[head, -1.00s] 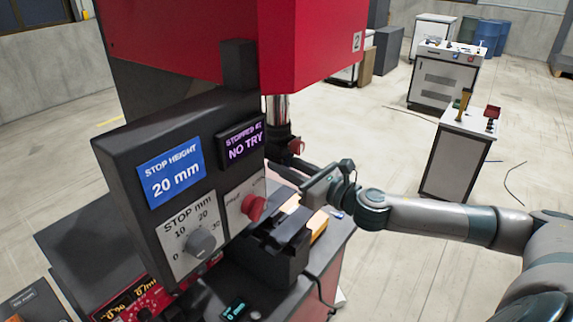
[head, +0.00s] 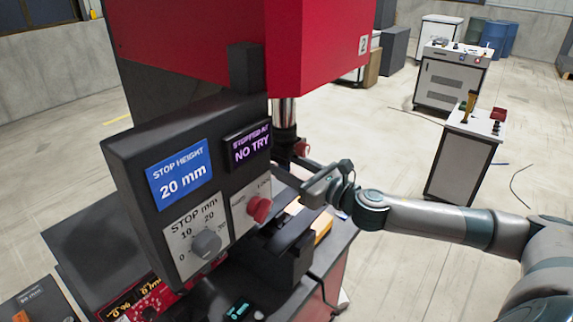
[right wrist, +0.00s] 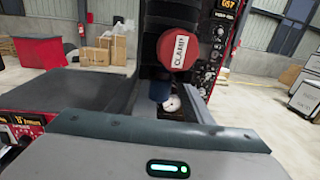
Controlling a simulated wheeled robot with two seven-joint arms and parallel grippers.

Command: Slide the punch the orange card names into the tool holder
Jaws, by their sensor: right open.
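The tool holder is the dark piece (head: 285,140) under the chrome ram of the red press. Its red clamp knob (head: 302,148) faces right and reads CLAMP in the right wrist view (right wrist: 185,53). A dark blue cylinder (right wrist: 160,91) shows under the holder there; I cannot tell whether it is a punch. My right gripper (head: 318,186) is open, beside and a little below the holder; its fingertips are mostly hidden. The orange card is not readable; a small orange patch (head: 20,316) shows at the lower left. My left gripper is not in view.
The control panel (head: 190,190) reads stop height 20 mm and "NO TRY", with a grey dial (head: 206,243) and red switch (head: 259,209). A dark fixture (head: 285,255) stands below the gripper, an orange-yellow block (head: 322,226) behind it.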

